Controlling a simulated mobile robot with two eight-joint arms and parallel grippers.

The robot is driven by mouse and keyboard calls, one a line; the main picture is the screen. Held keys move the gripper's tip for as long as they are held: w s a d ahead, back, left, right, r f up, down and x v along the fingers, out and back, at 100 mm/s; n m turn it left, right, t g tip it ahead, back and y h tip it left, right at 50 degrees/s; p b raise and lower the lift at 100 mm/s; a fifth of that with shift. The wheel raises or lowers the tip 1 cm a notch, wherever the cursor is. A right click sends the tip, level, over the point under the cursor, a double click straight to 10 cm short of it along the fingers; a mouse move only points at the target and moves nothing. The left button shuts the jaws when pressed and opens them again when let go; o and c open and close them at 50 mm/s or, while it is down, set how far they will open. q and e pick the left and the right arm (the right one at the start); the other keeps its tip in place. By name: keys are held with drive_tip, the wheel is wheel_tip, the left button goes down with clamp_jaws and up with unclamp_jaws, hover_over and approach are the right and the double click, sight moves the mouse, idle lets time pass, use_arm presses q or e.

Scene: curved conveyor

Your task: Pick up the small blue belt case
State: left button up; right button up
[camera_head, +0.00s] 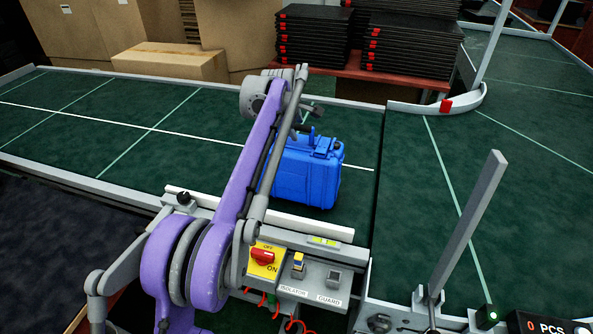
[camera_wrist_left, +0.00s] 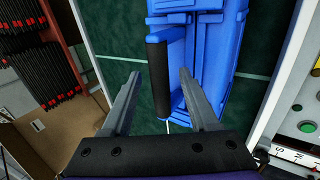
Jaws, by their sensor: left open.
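The small blue belt case (camera_head: 316,175) stands on the green conveyor belt, left of the belt joint, partly hidden by my purple left arm. In the left wrist view the blue case (camera_wrist_left: 214,60) fills the upper middle, with its black handle (camera_wrist_left: 157,75) toward me. My left gripper (camera_wrist_left: 160,74) is open, one finger on each side of the handle in that view. I see gaps on both sides; how deep the handle sits between the fingers is unclear. In the head view my left gripper (camera_head: 309,113) is above the case, mostly hidden behind the wrist. My right gripper is out of view.
A control panel with a red switch (camera_head: 263,257) stands in front of the belt. A white rail (camera_head: 290,222) runs along the belt's near edge. Cardboard boxes (camera_head: 170,62) and stacked black trays (camera_head: 410,42) stand behind. The belt left of the case is clear.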

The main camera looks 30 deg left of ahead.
use_arm(q)
drive_tip(key=shift+w+f, duration=0.15)
drive_tip(key=shift+f, duration=0.05)
clamp_jaws()
drive_tip(key=shift+r, duration=0.1)
idle(1.2)
